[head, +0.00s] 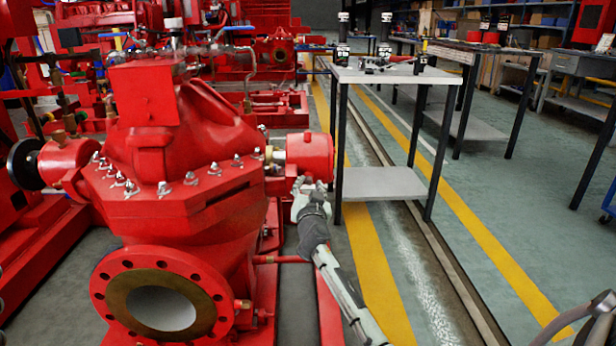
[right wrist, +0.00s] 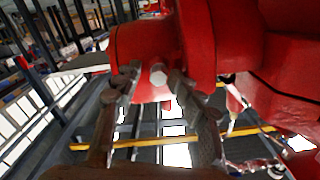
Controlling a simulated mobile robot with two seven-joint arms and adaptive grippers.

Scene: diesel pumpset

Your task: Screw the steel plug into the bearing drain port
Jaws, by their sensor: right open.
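The red bearing housing (head: 305,154) sticks out from the right side of the red pump (head: 185,190). It also fills the upper middle of the right wrist view (right wrist: 150,42). The steel plug (right wrist: 158,73) shows as a small grey hex head against the housing's lower side, at the drain port; how deep it sits I cannot tell. My right gripper (head: 310,185) is just under the housing. In the right wrist view its open fingers (right wrist: 157,84) stand on both sides of the plug, with gaps visible. The plug is hidden in the head view. My left gripper is not in view.
A grey-topped work table (head: 395,75) with a lower shelf (head: 385,182) stands right of the housing, with small items on top. The pump's flange (head: 160,306) is at the front left.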

